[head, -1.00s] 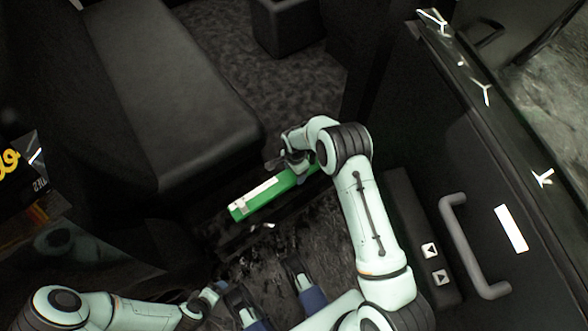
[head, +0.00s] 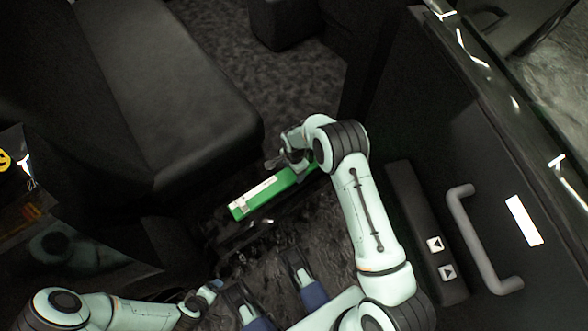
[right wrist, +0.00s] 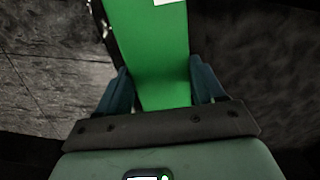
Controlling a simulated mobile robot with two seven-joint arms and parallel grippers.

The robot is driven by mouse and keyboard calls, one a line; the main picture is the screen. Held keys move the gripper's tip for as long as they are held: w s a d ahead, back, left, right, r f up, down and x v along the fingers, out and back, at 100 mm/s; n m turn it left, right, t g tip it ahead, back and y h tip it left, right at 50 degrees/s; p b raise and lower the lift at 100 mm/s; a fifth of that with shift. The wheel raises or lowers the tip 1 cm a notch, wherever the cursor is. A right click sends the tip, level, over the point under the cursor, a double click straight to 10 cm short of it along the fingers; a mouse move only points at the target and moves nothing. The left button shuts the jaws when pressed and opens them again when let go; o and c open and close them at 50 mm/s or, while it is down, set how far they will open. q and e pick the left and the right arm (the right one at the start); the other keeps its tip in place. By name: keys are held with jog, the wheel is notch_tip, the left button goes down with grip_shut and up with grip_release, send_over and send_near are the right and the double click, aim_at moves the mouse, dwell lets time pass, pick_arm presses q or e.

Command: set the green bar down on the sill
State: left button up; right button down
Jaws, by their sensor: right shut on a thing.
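The green bar (head: 262,197) is a long box with a white label on its upper side. It lies slantwise in the head view, low in front of the dark seat. My right gripper (head: 288,164) is shut on its right end. In the right wrist view the bar (right wrist: 162,62) runs away between the two blue fingers of the gripper (right wrist: 163,90). A dark sill strip (head: 240,239) shows just below the bar; I cannot tell whether they touch. My left gripper (head: 207,295) is low at the left, away from the bar; its jaws are too small to read.
A black seat (head: 175,95) stands behind the bar. A car door (head: 430,130) with a grey pull handle (head: 475,240) and a switch panel (head: 425,230) is at the right, close to my right arm. A dark box (head: 283,22) sits on the carpet at the back.

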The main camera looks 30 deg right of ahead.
pick_arm(q)
jog(key=shift+f, duration=0.3)
pick_arm(e)
jog(key=shift+f, duration=0.3)
jog(key=shift+c, duration=0.3)
grip_release()
jog(key=shift+f, duration=0.1)
pick_arm(q)
jog(key=shift+s, duration=0.1)
pick_arm(e)
notch_tip(320, 180, up, 6)
jog(key=shift+f+p, duration=0.2)
jog(key=shift+p, duration=0.35)
pick_arm(q)
jog(key=shift+g+h, duration=0.3)
jog(key=r, duration=0.1)
jog(key=s+d+r+p, duration=0.1)
jog(key=r, duration=0.1)
jog(key=d+r+p, duration=0.1)
jog(key=shift+s+r, duration=0.2)
jog(key=shift+s, duration=0.2)
pick_arm(e)
notch_tip(320, 180, up, 8)
